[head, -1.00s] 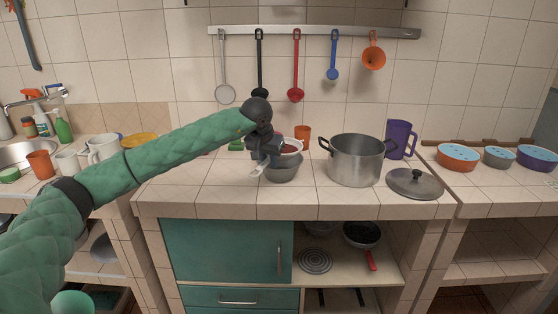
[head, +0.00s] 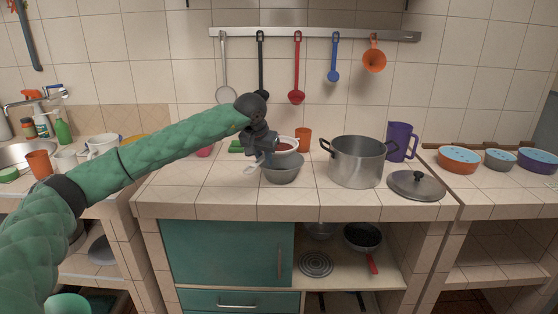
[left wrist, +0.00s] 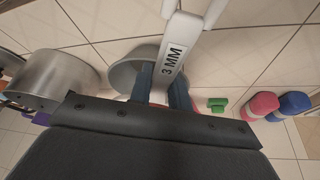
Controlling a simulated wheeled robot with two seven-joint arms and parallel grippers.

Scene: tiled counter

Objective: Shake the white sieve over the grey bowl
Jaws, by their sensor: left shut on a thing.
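My left gripper (head: 264,152) is shut on the handle of the white sieve. The sieve (head: 291,140) has a white rim with something reddish inside, and it is held above the grey bowl (head: 283,173), toward its back side. The bowl stands on the tiled counter. In the left wrist view, the white sieve handle (left wrist: 187,36), marked "3 MM", runs up from between the gripper's fingers (left wrist: 163,85). The grey bowl (left wrist: 122,76) shows partly behind them. The inside of the bowl is mostly hidden. My right gripper is not in view.
A large steel pot (head: 355,165) stands just right of the bowl, with its lid (head: 416,186) beside it. An orange cup (head: 304,139) is behind. A purple jug (head: 401,142) is behind the pot. Utensils hang above. The counter left of the bowl is mostly clear.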

